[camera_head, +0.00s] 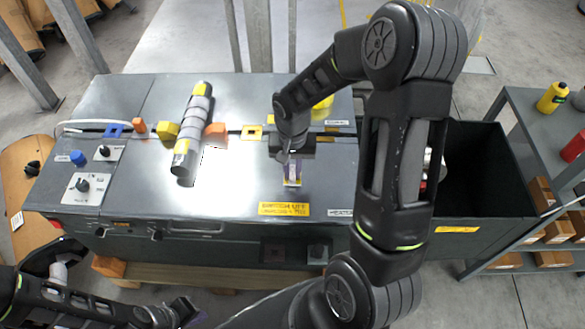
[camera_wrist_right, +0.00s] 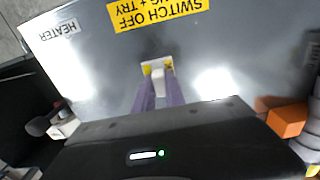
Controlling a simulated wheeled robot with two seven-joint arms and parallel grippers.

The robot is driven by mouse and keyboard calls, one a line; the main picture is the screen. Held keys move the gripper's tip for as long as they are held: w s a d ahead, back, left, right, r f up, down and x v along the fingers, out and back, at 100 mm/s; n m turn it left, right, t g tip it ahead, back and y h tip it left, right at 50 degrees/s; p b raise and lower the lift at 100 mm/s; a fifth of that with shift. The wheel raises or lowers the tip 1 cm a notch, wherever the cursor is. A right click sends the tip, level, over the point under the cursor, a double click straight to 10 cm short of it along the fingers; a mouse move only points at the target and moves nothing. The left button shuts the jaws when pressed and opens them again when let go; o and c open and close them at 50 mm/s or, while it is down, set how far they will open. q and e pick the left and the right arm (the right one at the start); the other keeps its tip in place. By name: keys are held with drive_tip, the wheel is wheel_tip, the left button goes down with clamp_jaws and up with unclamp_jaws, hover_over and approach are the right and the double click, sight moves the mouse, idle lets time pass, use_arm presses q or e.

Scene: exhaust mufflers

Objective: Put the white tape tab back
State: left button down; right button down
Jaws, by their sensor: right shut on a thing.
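The white tape tab (camera_wrist_right: 158,80) is between the purple fingertips of my right gripper (camera_wrist_right: 158,92) in the right wrist view, with small yellow patches beside it. My right gripper (camera_head: 291,176) is shut on the tab, pointing down over the grey bench top just behind the yellow SWITCH OFF label (camera_head: 284,209). In the head view a bit of white shows at its tips; I cannot tell whether the tab touches the surface. My left gripper (camera_head: 188,313) is low at the front left, away from the bench top; its opening is unclear.
A grey cylindrical muffler (camera_head: 191,130) with yellow bands lies left of my right gripper, between orange (camera_head: 215,130) and yellow blocks. A black open bin (camera_head: 480,175) is at the right. Control knobs (camera_head: 83,186) are at the left. The bench front-middle is clear.

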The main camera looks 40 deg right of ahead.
sight(292, 170)
drive_tip(key=shift+f, duration=0.15)
drive_tip(key=c, duration=1.4)
unclamp_jaws()
wheel_tip(292, 170, up, 12)
drive_tip(key=shift+r, duration=0.2)
